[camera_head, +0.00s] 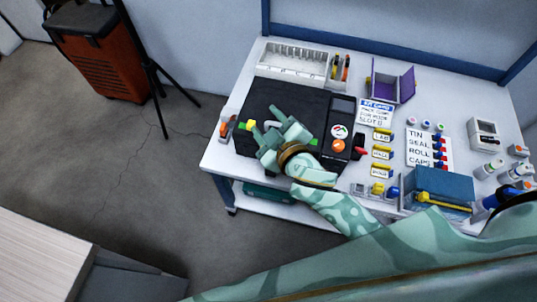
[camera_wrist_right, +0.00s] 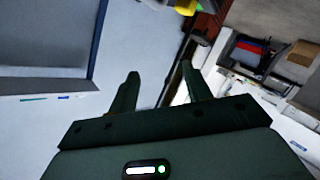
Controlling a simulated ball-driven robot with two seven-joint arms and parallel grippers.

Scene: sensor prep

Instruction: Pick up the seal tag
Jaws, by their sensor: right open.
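My right gripper (camera_head: 266,123) is open over the dark mat (camera_head: 285,92) on the table, its fingers pointing to the upper left. A small yellow piece (camera_head: 251,125) lies by the mat's left edge, just beyond the fingertips; I cannot tell whether it is the seal tag. In the right wrist view the two fingers (camera_wrist_right: 160,83) stand apart with nothing clearly held between them. A blurred yellow thing (camera_wrist_right: 186,6) shows at the top of that view. My left gripper is not in view.
A white sectioned tray (camera_head: 291,62) stands at the back, with a purple open box (camera_head: 392,84) to its right. A dark tray (camera_head: 340,118) with round pieces is right of the gripper. A blue box (camera_head: 443,182) stands at the front right. An orange-capped bottle (camera_head: 226,126) stands near the left edge.

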